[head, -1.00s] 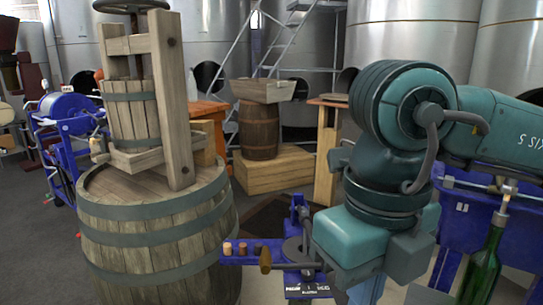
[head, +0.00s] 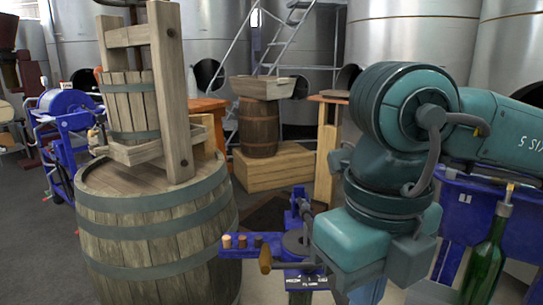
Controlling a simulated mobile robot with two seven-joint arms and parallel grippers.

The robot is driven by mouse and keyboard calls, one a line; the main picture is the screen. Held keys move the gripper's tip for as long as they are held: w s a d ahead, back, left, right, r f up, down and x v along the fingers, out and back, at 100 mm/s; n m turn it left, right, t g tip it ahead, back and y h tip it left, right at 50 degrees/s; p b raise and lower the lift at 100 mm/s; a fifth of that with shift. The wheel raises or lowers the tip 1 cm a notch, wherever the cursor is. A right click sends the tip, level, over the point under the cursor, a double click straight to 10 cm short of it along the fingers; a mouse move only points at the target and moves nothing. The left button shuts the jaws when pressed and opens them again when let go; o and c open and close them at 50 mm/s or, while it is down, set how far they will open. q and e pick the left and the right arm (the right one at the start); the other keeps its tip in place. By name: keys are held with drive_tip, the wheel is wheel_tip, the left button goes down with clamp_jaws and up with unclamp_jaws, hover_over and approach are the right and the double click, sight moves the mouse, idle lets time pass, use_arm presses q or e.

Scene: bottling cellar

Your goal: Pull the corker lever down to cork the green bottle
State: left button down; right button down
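The green bottle (head: 485,266) stands upright at the lower right edge, its neck under a metal nozzle-like part (head: 504,204) in front of a blue frame (head: 462,212). A blue bench device (head: 297,238) stands low in the middle. A lever-like handle with a wooden grip (head: 265,261) sticks out to its left. Several corks (head: 227,242) stand on its blue bar. I cannot tell which blue part is the corker's lever. My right arm comes in from the right, its teal wrist beside the device. Its gripper fingers are hidden. My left gripper is out of view.
A large barrel (head: 150,225) with a wooden press (head: 175,90) on top fills the left. A blue machine (head: 65,125) stands behind it. A small barrel (head: 258,128) rests on a wooden crate (head: 262,172) at the back. Steel tanks (head: 415,30) line the rear.

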drive_tip(key=shift+s+f+b, duration=0.2)
drive_tip(key=shift+f+b, duration=0.5)
drive_tip(key=shift+s+f+b, duration=0.2)
drive_tip(key=shift+f+b, duration=0.45)
drive_tip(key=shift+f, duration=0.1)
drive_tip(key=shift+s+f+b, duration=0.25)
drive_tip(key=shift+f+b, duration=1)
drive_tip(key=shift+b, duration=0.15)
drive_tip(key=shift+f, duration=0.1)
drive_tip(key=shift+s+f+b, duration=0.2)
drive_tip(key=shift+f+b, duration=1.15)
